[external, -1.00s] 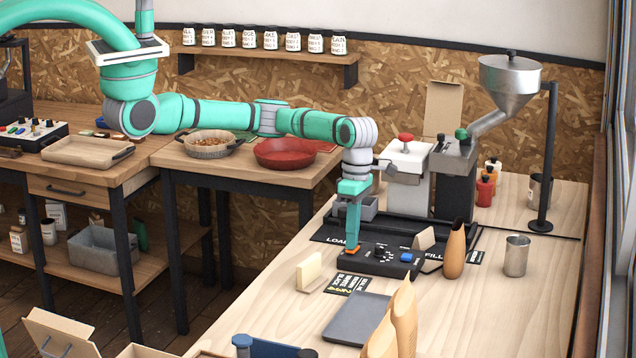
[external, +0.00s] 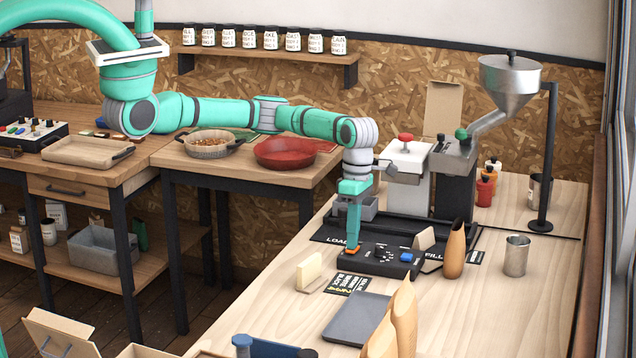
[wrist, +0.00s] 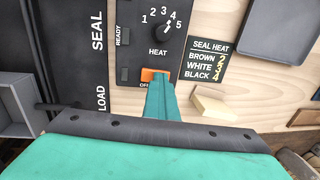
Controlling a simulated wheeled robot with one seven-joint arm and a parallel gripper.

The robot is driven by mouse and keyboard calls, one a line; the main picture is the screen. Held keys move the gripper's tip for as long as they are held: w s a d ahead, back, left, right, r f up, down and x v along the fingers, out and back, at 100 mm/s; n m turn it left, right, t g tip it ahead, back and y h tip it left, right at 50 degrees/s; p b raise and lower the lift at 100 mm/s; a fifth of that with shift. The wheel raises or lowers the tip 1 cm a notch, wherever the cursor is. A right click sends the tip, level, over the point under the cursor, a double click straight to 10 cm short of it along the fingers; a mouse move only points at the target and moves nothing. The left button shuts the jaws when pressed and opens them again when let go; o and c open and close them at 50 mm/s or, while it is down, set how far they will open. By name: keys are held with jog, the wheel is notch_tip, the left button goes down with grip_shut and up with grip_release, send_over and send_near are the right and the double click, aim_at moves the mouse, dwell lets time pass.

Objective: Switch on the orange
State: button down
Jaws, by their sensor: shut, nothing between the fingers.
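The orange switch (wrist: 148,75) is on the black control panel (wrist: 130,45), just above an "OFF" label in the wrist view. In the external view a bit of the orange switch (external: 352,250) shows at the left end of the panel (external: 383,260). My gripper (wrist: 158,84) is shut and empty, pointing down, with its tips at the switch and covering part of it. In the external view my gripper (external: 353,246) stands right over the switch. I cannot tell which way the switch is tipped.
The panel also has a heat dial (wrist: 163,28), a "READY" window (wrist: 123,36) and a blue button (external: 407,257). A seal heat card (wrist: 207,60), a pale wedge block (external: 309,270) and a grey tray (external: 358,318) lie nearby. A wooden vase-like piece (external: 454,250) stands right of the panel.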

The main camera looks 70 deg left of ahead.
jog(key=shift+w+a+f, duration=0.1)
jog(key=shift+w+a, duration=0.2)
jog(key=shift+a, duration=0.05)
notch_tip(320, 180, up, 14)
jog(key=w+a, duration=0.1)
jog(key=shift+w+a, duration=0.15)
jog(key=shift+w, duration=0.05)
dwell(0.3)
jog(key=shift+s+d, duration=0.4)
jog(key=shift+d, duration=0.15)
